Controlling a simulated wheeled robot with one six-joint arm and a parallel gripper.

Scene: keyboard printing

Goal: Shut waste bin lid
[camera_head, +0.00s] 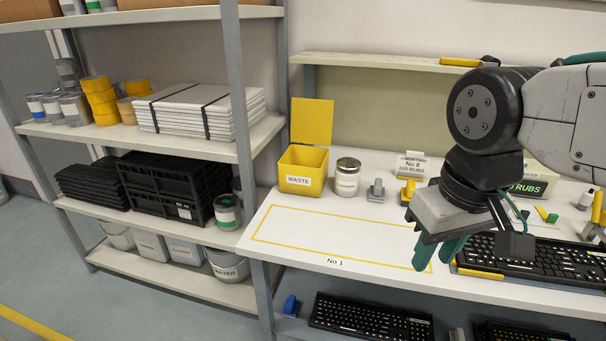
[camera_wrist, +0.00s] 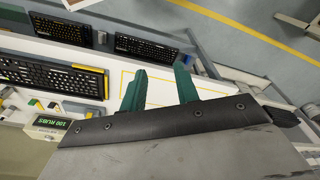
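The small yellow waste bin (camera_head: 303,183), labelled "WASTE", stands on the white bench at its left back. Its yellow lid (camera_head: 312,122) stands upright at the back edge of the bin, so the bin is open at the top. My gripper (camera_head: 440,248) hangs above the bench to the right of the bin, well apart from it. In the wrist view, the two green fingers of my gripper (camera_wrist: 160,88) are spread with nothing between them. The bin and its lid do not show in the wrist view.
A metal tin (camera_head: 347,178) stands just right of the bin, then small grey and yellow items. A black keyboard (camera_head: 560,262) lies right of my gripper. The yellow-outlined area (camera_head: 330,232) in front of the bin is clear. A shelf rack (camera_head: 240,110) stands at left.

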